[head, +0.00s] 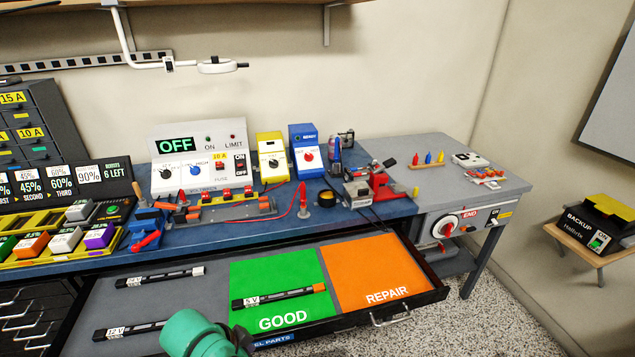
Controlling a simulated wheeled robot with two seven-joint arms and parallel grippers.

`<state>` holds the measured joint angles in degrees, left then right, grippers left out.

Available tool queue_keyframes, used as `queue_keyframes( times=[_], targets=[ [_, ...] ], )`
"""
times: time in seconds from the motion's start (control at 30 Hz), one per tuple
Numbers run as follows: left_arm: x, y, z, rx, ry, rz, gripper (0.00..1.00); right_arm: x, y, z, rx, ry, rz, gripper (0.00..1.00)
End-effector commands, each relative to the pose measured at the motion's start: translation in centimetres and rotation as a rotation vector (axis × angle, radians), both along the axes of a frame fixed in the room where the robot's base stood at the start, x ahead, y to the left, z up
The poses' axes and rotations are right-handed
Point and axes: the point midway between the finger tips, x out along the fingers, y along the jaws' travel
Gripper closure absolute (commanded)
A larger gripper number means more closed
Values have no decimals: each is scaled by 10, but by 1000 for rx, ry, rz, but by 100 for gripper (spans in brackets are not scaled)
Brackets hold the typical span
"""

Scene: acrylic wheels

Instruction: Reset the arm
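A rounded teal part with a dark shell, which looks like part of my own arm, shows at the bottom edge of the head view, in front of the open drawer (212,282). It overlaps the drawer's front edge beside the green GOOD area (275,276). I cannot tell which arm it belongs to. No gripper fingers show in this view.
The drawer holds several dark rods, one (278,297) on the green area; the orange REPAIR area (370,272) is bare. Above it, the blue bench carries a white OFF panel (200,160), coloured blocks and tools. A grey side table (450,183) stands right.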

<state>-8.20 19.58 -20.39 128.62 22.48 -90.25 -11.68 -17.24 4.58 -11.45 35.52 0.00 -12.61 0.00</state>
Motion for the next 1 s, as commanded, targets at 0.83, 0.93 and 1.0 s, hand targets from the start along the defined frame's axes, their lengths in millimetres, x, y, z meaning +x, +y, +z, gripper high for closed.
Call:
queue_keyframes(
  times=[0.83,0.93,1.0],
  targets=[
    [-82,97,-157,116,134,580,38,1,0,0,-1,-1,1,100],
    [-96,98,-206,125,156,574,38,1,0,0,-1,-1,1,100],
    [-114,100,-246,134,177,569,38,1,0,0,-1,-1,1,100]
  ],
)
